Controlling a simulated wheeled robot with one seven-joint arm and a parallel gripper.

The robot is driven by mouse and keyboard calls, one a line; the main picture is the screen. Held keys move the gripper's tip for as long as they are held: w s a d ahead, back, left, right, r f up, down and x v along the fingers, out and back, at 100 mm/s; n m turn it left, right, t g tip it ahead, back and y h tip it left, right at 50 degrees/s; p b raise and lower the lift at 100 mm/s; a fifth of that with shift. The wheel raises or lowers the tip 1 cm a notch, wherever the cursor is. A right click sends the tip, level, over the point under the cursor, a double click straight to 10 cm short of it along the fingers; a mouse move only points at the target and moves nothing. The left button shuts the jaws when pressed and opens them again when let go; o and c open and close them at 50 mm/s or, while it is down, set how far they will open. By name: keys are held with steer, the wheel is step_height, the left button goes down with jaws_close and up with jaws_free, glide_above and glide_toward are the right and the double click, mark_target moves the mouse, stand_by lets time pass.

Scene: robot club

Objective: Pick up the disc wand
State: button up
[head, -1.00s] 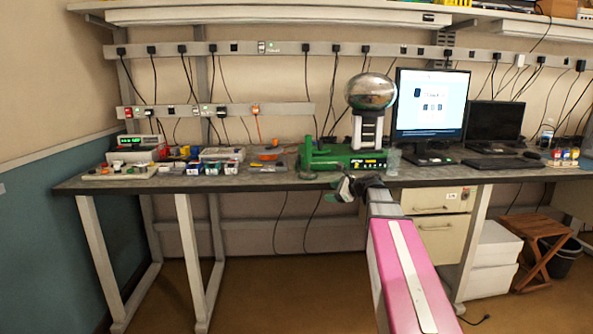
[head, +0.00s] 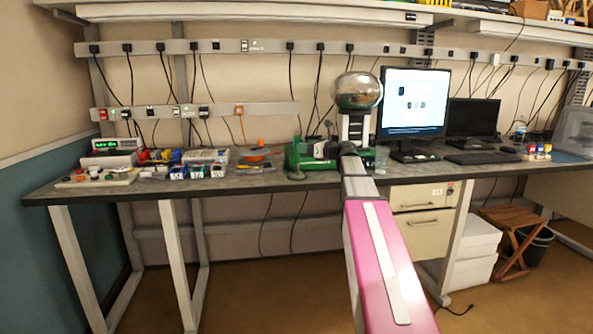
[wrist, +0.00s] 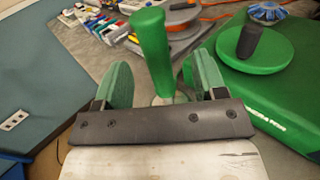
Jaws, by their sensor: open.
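The disc wand's upright green round handle (wrist: 152,45) shows in the wrist view, with a pale foot partly hidden low between my fingers. My gripper (wrist: 162,75) is open, its two green-padded fingers on either side of the handle's lower part. I see no clear grip contact. In the head view my gripper (head: 326,149) is small, in front of the green machine at the bench's front edge, and the wand is hard to make out there.
The green machine base (wrist: 275,95) with a green disc and dark knob (wrist: 250,42) stands close on the right. An orange cable reel (wrist: 182,18) lies behind the handle. Small boxes (head: 197,171) and a metal-domed column (head: 357,92) stand on the bench (head: 255,181).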

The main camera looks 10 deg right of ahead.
steer(key=x, duration=0.6)
steer(key=shift+a+f, duration=0.2)
steer(key=shift+a, duration=0.15)
jaws_close()
